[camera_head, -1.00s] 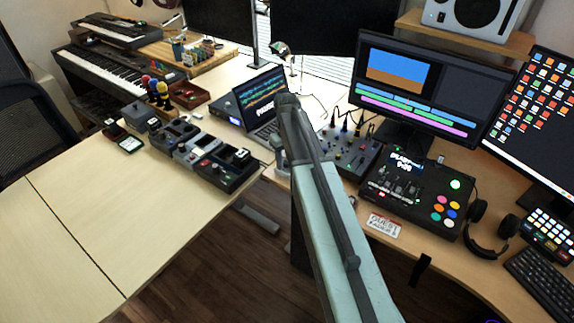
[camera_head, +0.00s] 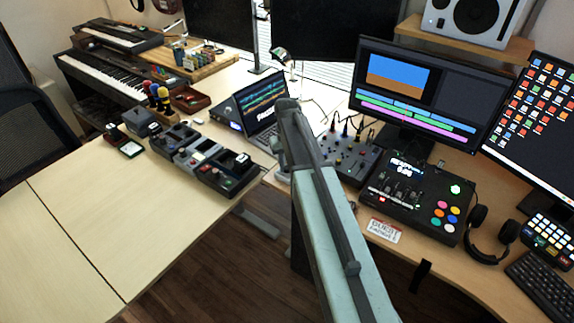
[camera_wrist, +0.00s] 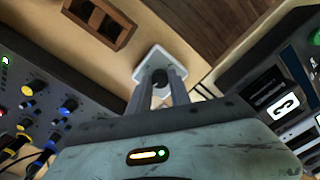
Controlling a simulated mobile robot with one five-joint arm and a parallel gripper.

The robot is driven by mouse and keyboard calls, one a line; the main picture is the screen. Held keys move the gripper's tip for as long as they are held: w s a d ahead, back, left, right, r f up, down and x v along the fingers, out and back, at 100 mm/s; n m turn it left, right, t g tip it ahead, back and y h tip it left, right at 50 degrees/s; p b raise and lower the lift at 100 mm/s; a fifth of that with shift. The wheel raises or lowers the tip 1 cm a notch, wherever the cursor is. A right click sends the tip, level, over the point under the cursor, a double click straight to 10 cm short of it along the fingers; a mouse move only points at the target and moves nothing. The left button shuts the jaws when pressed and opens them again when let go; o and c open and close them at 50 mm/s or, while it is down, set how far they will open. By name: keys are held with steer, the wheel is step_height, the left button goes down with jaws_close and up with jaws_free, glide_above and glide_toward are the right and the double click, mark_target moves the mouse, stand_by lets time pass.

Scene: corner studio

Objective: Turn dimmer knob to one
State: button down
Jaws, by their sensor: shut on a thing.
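In the wrist view the dimmer knob (camera_wrist: 159,77) is a small black round knob on a white square plate (camera_wrist: 180,59). The plate lies on a pale wooden surface. My gripper (camera_wrist: 158,84) has one finger on each side of the knob, shut on it. The knob's markings and setting are not readable. In the head view my arm stretches forward across the middle, and my own arm hides the knob and the fingertips.
In the wrist view a mixer (camera_wrist: 45,108) with coloured knobs lies left, a wooden block with dark slots (camera_wrist: 100,20) upper left, and dark pedals (camera_wrist: 275,95) right. In the head view a laptop (camera_head: 262,102) stands behind my arm, and a control deck (camera_head: 415,200) lies right.

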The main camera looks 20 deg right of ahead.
steer(key=m, duration=0.3)
steer(key=shift+m, duration=0.4)
steer(key=m, duration=0.3)
steer(key=shift+m, duration=0.3)
steer(key=m, duration=0.3)
steer(key=shift+m, duration=2.1)
steer(key=c, duration=1.2)
jaws_free()
steer(key=shift+r, duration=0.1)
